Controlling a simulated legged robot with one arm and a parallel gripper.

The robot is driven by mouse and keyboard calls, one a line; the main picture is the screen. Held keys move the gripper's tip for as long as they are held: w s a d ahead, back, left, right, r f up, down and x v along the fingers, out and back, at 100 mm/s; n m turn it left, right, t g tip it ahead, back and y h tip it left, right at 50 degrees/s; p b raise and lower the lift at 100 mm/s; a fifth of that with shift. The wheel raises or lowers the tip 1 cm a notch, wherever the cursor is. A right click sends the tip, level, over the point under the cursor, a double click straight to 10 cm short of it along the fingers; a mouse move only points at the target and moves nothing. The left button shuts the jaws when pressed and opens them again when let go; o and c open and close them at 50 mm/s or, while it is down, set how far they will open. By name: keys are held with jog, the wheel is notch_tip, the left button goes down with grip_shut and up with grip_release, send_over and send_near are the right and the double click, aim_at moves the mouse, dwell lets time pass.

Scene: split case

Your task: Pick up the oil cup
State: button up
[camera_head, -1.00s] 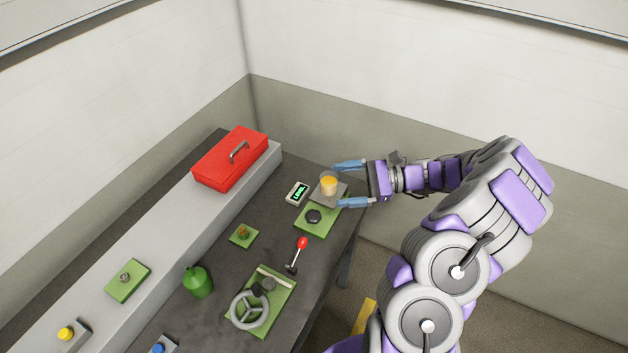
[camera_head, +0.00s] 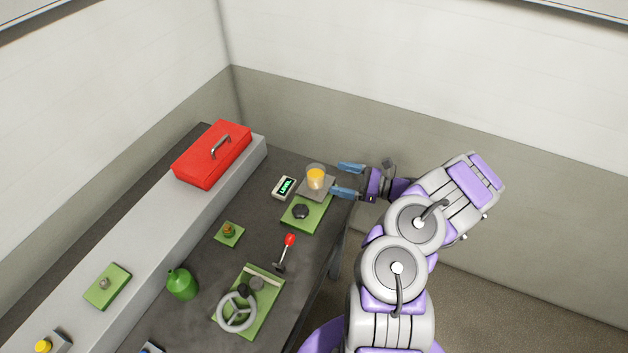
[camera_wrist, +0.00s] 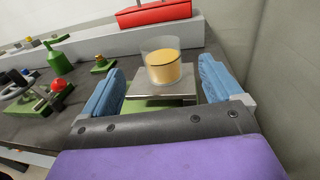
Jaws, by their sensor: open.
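The oil cup (camera_head: 316,177) is a clear cup with amber oil in it. It stands upright on a small grey plate (camera_head: 309,193) at the far right end of the dark table. My gripper (camera_head: 348,180) is open, its two blue fingers pointing at the cup from the right. In the wrist view the cup (camera_wrist: 167,66) stands ahead, between the directions of my two fingers (camera_wrist: 160,92) and apart from both. The cup's base shows on the plate, and nothing is held.
A level display (camera_head: 284,187) and a green base with a black knob (camera_head: 300,212) are near the cup. A red-knobbed lever (camera_head: 289,241), valve wheel (camera_head: 237,312) and green oil can (camera_head: 181,284) stand nearer. A red toolbox (camera_head: 212,154) sits on the raised grey ledge (camera_head: 190,222).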

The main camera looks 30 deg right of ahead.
aim_at(307, 170)
jog(key=b+x, duration=0.1)
jog(key=x, duration=0.3)
jog(key=shift+w+f, duration=0.1)
jog(key=shift+w, duration=0.25)
jog(key=b+x, duration=0.1)
jog(key=x, duration=0.4)
jog(key=shift+s+a+f+b, duration=0.1)
jog(key=shift+s+f+b, duration=0.1)
jog(key=shift+b, duration=0.1)
jog(key=shift+w+a+r, duration=0.1)
jog(key=shift+w+a, duration=0.25)
jog(key=shift+d, duration=0.1)
jog(key=shift+c, duration=0.3)
jog(key=c, duration=1)
jog(key=shift+c, duration=0.2)
jog(key=shift+r, duration=0.2)
